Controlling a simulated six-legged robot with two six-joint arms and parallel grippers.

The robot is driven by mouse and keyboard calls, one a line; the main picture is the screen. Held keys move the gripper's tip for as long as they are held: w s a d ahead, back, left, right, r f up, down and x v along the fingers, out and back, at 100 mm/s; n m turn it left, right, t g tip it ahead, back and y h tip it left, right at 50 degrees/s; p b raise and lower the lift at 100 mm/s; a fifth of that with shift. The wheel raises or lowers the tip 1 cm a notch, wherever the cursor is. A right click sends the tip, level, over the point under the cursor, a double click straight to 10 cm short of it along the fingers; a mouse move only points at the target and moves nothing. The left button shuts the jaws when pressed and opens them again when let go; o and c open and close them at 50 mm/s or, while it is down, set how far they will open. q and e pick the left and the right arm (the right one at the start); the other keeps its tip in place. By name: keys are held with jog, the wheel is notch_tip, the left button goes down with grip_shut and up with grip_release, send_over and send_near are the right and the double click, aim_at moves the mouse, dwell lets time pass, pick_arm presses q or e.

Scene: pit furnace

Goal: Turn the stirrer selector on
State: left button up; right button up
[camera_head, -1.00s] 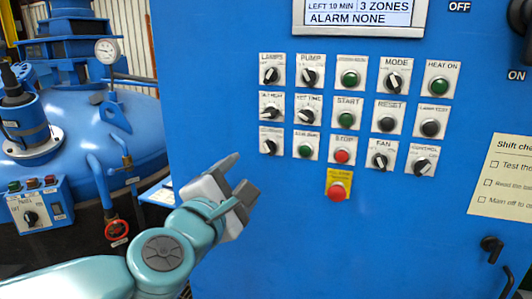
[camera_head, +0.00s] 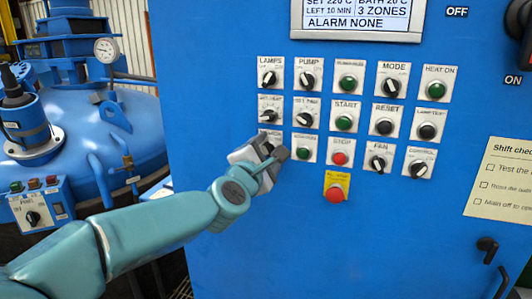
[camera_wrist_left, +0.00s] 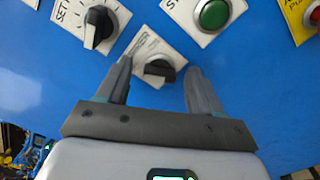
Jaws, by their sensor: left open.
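The selector at the left end of the panel's third row, which I take for the stirrer selector, shows in the left wrist view as a black knob (camera_wrist_left: 159,69) on a white plate. In the head view its plate (camera_head: 274,133) is mostly hidden by my left gripper (camera_head: 272,147), and its label is too small to read surely. My left gripper is open. In the left wrist view its fingers (camera_wrist_left: 159,73) stand on either side of the knob, apart from it as far as I can tell. My right gripper is not in view.
A blue cabinet carries several knobs and buttons, with a green button (camera_head: 303,148) just right of the gripper and another selector (camera_head: 268,116) just above. A red emergency button (camera_head: 335,194) sits lower right. A blue vessel (camera_head: 100,140) stands at left.

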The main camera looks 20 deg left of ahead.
pick_arm(q)
jog(key=shift+w+f, duration=0.1)
jog(key=shift+w, duration=0.05)
jog(key=c, duration=1.1)
jog(key=shift+o, duration=0.2)
jog(key=m+p, duration=0.1)
jog(key=m, duration=0.4)
jog(key=shift+m, duration=0.4)
jog(key=m, duration=0.3)
jog(key=m+p, duration=0.1)
jog(key=m, duration=0.1)
jog(key=shift+f+m, duration=0.2)
jog(key=shift+m, duration=0.5)
jog(key=o, duration=1.1)
jog(key=shift+c, duration=0.2)
